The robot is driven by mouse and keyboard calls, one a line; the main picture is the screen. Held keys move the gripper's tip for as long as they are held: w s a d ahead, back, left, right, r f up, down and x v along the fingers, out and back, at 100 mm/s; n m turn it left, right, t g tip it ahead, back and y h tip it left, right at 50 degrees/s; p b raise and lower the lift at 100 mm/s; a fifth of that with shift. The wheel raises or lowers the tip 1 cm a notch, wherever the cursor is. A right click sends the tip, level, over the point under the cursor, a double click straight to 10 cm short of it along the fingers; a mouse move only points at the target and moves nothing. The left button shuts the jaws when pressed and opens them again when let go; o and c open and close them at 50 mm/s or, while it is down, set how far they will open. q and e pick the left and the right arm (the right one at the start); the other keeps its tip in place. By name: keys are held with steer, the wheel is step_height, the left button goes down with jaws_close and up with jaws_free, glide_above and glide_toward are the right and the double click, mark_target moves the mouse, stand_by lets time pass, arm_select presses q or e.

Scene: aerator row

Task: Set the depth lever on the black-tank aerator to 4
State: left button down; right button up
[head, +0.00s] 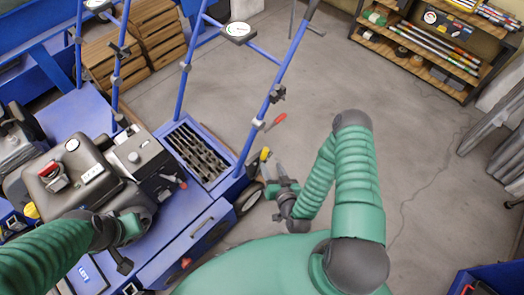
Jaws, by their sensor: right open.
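The aerator with the dark tank (75,170) stands at the left, on a blue body with a blue tube handle frame. A red-handled lever (277,121) sticks out by the frame's right leg, and a yellow-tipped part (265,155) shows below it. I cannot tell for sure which is the depth lever, and no scale numbers are readable. My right gripper (270,172) is open and empty, close to the yellow tip beside the blue body. My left gripper (123,258) is over the lower front of the machine; its fingers are too unclear to read.
Another blue machine with an engine (12,135) stands at the far left. Wooden crates (125,50) are behind. A shelf (435,50) with tools stands at the back right, grey metal posts (500,130) at the right edge. The concrete floor (400,150) between is clear.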

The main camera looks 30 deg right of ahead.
steer(key=b+x, duration=0.1)
steer(key=x, duration=0.3)
steer(key=b+x, duration=0.1)
steer(key=x, duration=0.3)
steer(key=b+x, duration=0.2)
steer(key=x, duration=0.2)
steer(key=shift+d+f, duration=0.1)
steer(key=shift+f, duration=0.2)
steer(key=shift+w+f, duration=0.1)
steer(key=shift+w, duration=0.35)
steer(key=shift+d, duration=0.15)
jaws_close()
